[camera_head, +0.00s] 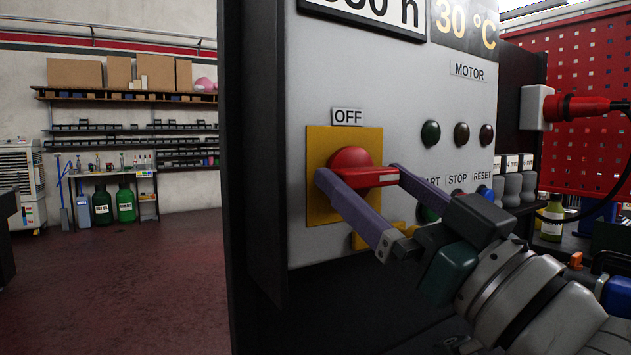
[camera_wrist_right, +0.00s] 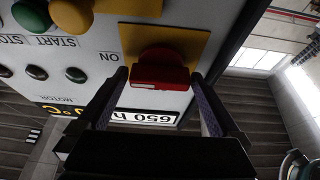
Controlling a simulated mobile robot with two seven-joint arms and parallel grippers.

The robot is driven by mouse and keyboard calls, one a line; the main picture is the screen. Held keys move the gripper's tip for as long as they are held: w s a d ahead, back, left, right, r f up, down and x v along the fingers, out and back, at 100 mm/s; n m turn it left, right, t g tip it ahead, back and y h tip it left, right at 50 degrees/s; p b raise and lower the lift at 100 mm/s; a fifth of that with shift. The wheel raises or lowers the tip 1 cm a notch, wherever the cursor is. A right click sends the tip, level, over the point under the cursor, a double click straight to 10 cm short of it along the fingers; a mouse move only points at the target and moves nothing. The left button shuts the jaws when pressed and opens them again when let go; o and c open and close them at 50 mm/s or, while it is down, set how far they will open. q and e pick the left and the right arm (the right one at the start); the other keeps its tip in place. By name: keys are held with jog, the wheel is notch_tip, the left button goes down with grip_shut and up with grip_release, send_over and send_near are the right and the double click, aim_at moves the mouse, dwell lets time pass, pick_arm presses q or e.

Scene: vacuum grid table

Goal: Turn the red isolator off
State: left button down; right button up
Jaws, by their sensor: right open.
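The red isolator (camera_head: 351,159) is a round red knob with a bar handle on a yellow plate (camera_head: 318,206) on the grey panel. An OFF label (camera_head: 347,117) is above the plate. The handle lies roughly horizontal in the head view. My right gripper (camera_head: 358,173) is open, with one purple finger on each side of the knob; I cannot tell whether they touch it. In the right wrist view, the red isolator (camera_wrist_right: 160,70) sits between the fingertips, and an ON label (camera_wrist_right: 108,56) shows beside the yellow plate. My left gripper is not in view.
Indicator lamps (camera_head: 461,134) and START, STOP and RESET buttons sit right of the isolator, partly behind my right gripper. A red plug (camera_head: 580,107) with a black cable is at the panel's right side. Open floor (camera_head: 140,270) lies to the left.

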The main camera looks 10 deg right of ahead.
jog(key=shift+c, duration=0.2)
jog(key=c, duration=1)
